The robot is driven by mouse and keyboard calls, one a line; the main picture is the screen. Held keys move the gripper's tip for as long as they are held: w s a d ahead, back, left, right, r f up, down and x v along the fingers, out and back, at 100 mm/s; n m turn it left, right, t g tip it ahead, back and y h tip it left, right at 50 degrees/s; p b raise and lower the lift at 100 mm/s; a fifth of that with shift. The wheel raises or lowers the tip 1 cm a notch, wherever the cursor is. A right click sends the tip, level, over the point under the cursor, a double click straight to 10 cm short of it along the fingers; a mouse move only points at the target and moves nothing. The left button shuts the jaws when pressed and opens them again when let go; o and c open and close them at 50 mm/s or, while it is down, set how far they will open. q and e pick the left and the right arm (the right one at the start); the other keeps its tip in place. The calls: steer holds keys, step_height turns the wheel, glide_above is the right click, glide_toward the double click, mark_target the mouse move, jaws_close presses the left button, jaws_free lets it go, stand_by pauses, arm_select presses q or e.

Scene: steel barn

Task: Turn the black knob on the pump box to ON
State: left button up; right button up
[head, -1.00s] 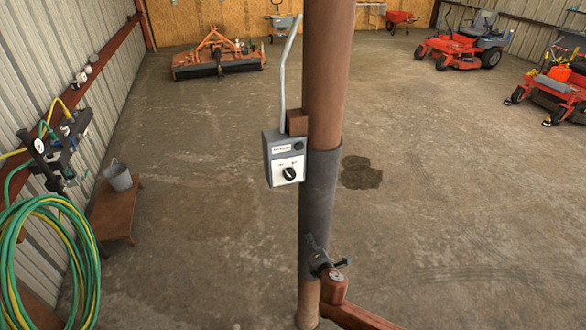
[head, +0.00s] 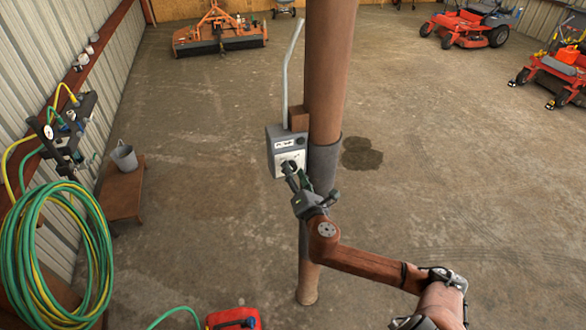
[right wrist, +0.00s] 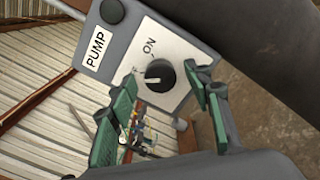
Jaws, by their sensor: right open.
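The grey pump box (head: 273,150) is fixed to the brown post, with a PUMP label and a white plate on its face. In the right wrist view the black knob (right wrist: 159,73) sits on that plate. ON is printed above it, and partly hidden lettering ending in F is at its left. Its pale pointer mark faces left, toward that lettering. My right gripper (head: 308,182) is open in front of the box and mostly hides the knob in the head view. In the wrist view its green-padded fingers (right wrist: 163,88) flank the knob; contact is unclear. My left gripper is out of view.
The brown post (head: 329,75) stands right beside the box, with a grey sleeve partway up. A pale conduit (head: 287,75) rises from the box. A red container (head: 233,319) is below.

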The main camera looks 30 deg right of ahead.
steer(key=shift+w+d, duration=0.15)
steer(key=shift+w, duration=0.4)
steer(key=c, duration=1.1)
